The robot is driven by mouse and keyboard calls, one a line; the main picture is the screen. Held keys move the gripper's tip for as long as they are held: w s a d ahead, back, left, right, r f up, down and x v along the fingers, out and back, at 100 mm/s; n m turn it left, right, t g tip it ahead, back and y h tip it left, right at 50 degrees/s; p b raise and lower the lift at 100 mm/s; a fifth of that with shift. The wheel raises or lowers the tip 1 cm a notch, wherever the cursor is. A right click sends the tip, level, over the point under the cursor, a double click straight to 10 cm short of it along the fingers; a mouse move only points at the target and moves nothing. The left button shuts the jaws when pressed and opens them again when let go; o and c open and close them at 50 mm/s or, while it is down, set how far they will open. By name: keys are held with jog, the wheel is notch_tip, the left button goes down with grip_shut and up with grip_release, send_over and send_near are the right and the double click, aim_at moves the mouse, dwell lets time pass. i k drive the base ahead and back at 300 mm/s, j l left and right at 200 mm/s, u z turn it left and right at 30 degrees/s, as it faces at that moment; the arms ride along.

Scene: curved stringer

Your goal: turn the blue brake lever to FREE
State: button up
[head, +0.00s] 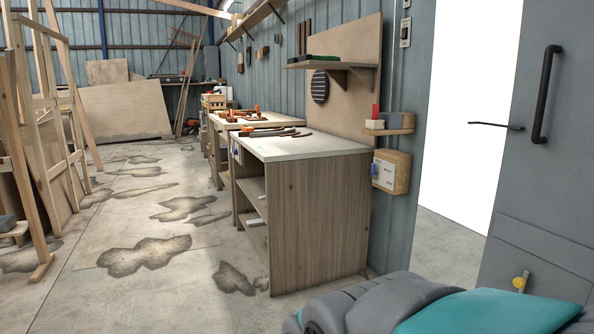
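A small blue piece (374,170) sits on the left side of a wooden box with a pale front (391,172), fixed to the wall right of the near workbench. It may be the blue brake lever, but it is too small to tell its position, and I cannot read any FREE mark. A second small blue piece (236,151) shows at the left end of the near workbench. My gripper is not in view; only grey and teal parts of my own body show at the bottom right.
The near workbench (318,148) has a pale top with dark tools and open shelves below. A small shelf (401,129) with a red item is above the box. A grey door (540,150) stands at right beside a bright opening. Wooden frames (40,120) stand left; stained floor between is clear.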

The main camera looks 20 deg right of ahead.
aim_at(373, 176)
jog(key=i+l, duration=0.3)
jog(key=l, duration=0.2)
jog(key=i+l, duration=0.3)
jog(key=l, duration=0.15)
jog(key=i+l, duration=0.35)
jog(key=l, duration=0.15)
jog(key=i+l, duration=0.3)
jog(key=l, duration=0.2)
jog(key=i+l, duration=0.3)
jog(key=l, duration=0.15)
jog(key=i+l, duration=0.3)
jog(key=l, duration=0.2)
jog(key=z, duration=0.05)
